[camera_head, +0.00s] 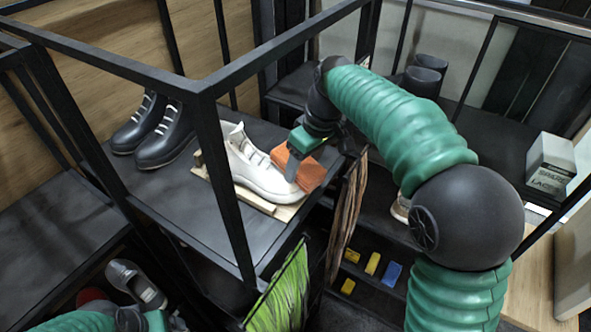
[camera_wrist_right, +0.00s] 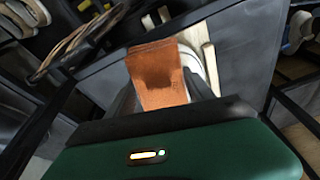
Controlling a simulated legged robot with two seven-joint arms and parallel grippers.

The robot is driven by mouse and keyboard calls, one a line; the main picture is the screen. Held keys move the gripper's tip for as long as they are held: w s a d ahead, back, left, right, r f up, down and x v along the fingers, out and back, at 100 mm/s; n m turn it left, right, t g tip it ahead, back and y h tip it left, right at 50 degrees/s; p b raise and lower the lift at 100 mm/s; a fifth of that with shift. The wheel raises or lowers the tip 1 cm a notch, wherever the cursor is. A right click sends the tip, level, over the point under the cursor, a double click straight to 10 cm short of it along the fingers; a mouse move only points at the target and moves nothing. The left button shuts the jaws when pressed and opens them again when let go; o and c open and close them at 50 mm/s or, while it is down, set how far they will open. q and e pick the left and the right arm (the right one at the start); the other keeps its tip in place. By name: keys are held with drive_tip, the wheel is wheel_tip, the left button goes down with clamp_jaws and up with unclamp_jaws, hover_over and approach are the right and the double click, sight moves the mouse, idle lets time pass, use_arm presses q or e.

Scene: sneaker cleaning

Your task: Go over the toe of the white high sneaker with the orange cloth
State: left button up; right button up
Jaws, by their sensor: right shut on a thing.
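The white high sneaker (camera_head: 258,172) sits upright on a light wooden board (camera_head: 286,213) on a dark shelf, toe toward the lower right. My right gripper (camera_head: 292,168) reaches down beside the toe and is shut on the folded orange cloth (camera_head: 311,174). The cloth is at the far side of the toe; whether it touches the toe is unclear. In the right wrist view, the cloth (camera_wrist_right: 157,72) hangs between the fingers and hides much of the white sneaker (camera_wrist_right: 193,62). My left gripper (camera_head: 150,320) shows only partly at the bottom edge; its fingers cannot be made out.
Dark boots (camera_head: 168,128) stand left of the sneaker on the same shelf. Black frame posts (camera_head: 222,185) rise in front of it. A green brush-like thing (camera_head: 283,290) hangs below the shelf edge. Small yellow and blue blocks (camera_head: 391,274) lie lower down. A grey box (camera_head: 549,165) stands right.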

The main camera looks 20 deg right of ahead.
drive_tip(key=shift+w+d, duration=0.35)
drive_tip(key=shift+w, duration=0.05)
drive_tip(key=shift+s+a+b, duration=0.35)
drive_tip(key=shift+a, duration=0.15)
drive_tip(key=shift+s+a+r+b, duration=0.1)
drive_tip(key=shift+s+a+b, duration=0.45)
drive_tip(key=shift+s+a, duration=0.75)
drive_tip(key=shift+s+a+f+b, duration=0.1)
drive_tip(key=shift+s+a+b, duration=0.25)
drive_tip(key=shift+a, duration=0.3)
drive_tip(key=shift+s+a+f+b, duration=0.1)
drive_tip(key=shift+s+a+b, duration=0.25)
drive_tip(key=shift+a, duration=0.3)
drive_tip(key=shift+s+a+r, duration=0.1)
drive_tip(key=shift+s+a, duration=0.2)
